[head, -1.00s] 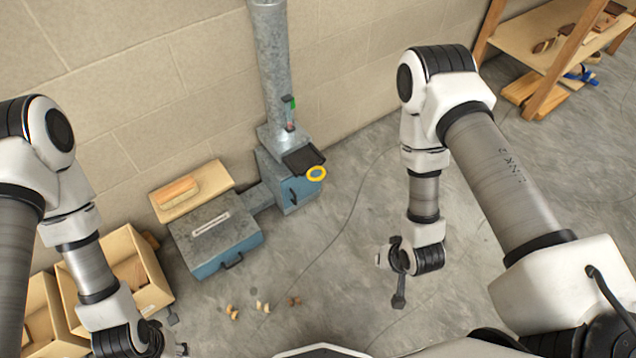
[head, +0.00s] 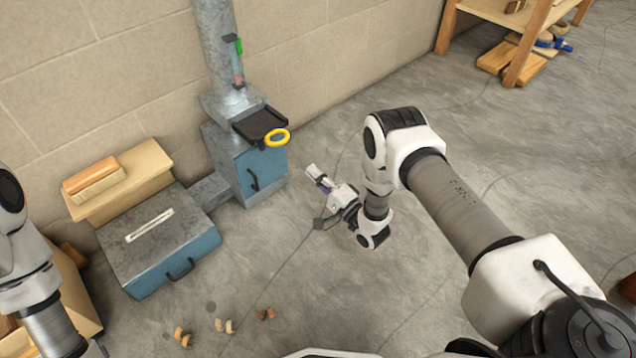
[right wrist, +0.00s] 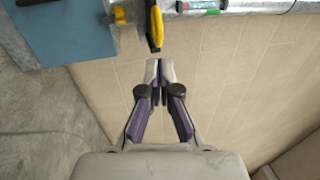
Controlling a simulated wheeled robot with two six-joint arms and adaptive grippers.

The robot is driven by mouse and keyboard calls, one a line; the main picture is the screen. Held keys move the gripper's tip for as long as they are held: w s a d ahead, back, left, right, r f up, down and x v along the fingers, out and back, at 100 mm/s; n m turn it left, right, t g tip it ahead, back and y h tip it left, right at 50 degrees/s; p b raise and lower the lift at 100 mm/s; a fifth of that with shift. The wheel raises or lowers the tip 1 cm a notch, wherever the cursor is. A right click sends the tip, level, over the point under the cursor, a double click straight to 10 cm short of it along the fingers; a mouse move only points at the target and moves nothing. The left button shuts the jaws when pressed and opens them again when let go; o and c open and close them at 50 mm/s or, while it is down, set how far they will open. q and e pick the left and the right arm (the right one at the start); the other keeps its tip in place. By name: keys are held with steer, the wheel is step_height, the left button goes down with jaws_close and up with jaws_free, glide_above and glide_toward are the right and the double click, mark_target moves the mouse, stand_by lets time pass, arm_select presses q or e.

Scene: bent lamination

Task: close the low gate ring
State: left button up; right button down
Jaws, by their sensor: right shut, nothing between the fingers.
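The yellow ring (head: 277,137) sticks out from the right end of a dark flat gate plate (head: 258,123) on the blue and grey metal box (head: 250,168) below the duct. In the right wrist view the ring (right wrist: 156,28) appears edge-on, just beyond the fingertips. My right gripper (head: 312,172) is to the lower right of the ring in the head view, pointing toward it. Its fingers (right wrist: 160,68) are together with nothing between them, and a small gap to the ring seems to show. My left arm is at the left edge; its gripper is out of the picture.
Wood shavings (head: 225,326) lie on the floor. A wooden shelf (head: 530,45) is at the back right.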

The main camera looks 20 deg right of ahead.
arm_select(q)
step_height(320, 180, down, 5)
steer(key=b, duration=0.4)
steer(key=shift+r, duration=0.15)
arm_select(e)
steer(key=x, duration=0.9)
steer(key=shift+w, duration=0.35)
steer(key=shift+a, duration=0.1)
